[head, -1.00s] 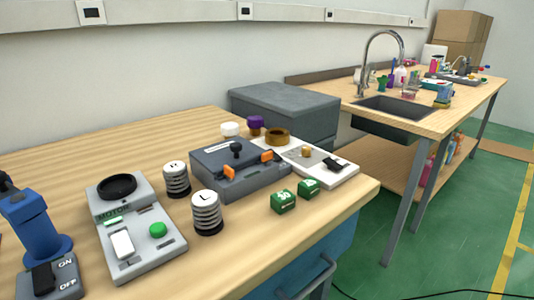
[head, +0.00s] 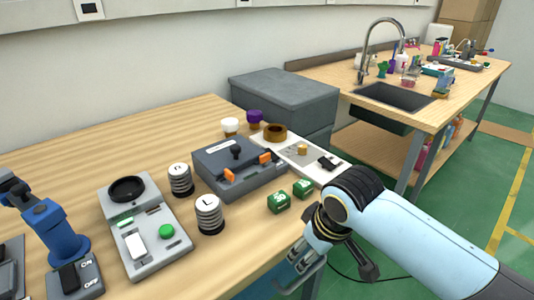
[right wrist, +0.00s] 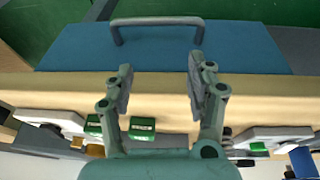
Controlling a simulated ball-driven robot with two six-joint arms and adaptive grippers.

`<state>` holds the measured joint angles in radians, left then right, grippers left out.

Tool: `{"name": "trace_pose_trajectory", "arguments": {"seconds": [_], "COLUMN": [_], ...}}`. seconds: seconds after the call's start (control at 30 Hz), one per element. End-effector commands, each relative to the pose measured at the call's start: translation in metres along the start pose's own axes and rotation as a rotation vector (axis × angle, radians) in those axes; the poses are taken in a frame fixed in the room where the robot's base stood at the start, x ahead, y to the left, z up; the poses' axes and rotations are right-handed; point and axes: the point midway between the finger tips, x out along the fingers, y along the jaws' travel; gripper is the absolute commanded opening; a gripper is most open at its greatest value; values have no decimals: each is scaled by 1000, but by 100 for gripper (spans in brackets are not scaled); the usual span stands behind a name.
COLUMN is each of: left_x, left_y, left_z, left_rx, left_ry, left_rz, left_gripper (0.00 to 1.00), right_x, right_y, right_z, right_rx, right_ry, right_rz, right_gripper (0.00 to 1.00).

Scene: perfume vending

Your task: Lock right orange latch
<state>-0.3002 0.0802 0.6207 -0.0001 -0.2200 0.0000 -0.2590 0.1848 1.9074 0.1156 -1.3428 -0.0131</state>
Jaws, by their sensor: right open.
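A dark grey box (head: 240,170) with a black knob on top stands on the wooden table and carries two orange latches. The right orange latch (head: 265,158) is on its front right side, and the left orange latch (head: 229,174) is on its front left side. My right gripper (head: 304,258) is at the table's front edge, below and right of the box and apart from it. In the right wrist view the gripper (right wrist: 160,88) is open with nothing between its fingers. My left gripper is not in view.
Two green cubes (head: 278,202) (head: 302,188) stand between the box and my right gripper. Springs marked R (head: 180,180) and L (head: 209,215) stand left of the box. A white panel (head: 318,171) is on its right. A drawer handle (right wrist: 158,22) projects from the blue front.

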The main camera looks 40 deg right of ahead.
Motion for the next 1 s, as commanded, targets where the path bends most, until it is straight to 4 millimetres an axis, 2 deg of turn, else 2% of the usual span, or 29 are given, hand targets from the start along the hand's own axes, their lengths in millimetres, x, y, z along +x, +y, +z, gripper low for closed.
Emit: {"name": "trace_pose_trajectory", "arguments": {"seconds": [0.03,0.23,0.53,0.8,0.9,1.0], "left_x": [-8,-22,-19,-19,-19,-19], "left_y": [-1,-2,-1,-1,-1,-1], "left_z": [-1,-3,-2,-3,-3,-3], "left_rx": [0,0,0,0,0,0], "left_ry": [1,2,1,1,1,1], "left_rz": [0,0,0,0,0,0], "left_gripper": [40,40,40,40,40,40], "right_x": [-24,-99,-93,-106,-111,-108], "right_y": [2,6,37,75,84,87], "right_z": [-18,-66,-141,-216,-233,-239], "right_rx": [-9,-47,-38,-2,10,16], "right_ry": [18,55,68,92,97,98], "right_rz": [-1,-12,-30,-54,-63,-68], "right_gripper": [56,56,56,56,56,56]}}
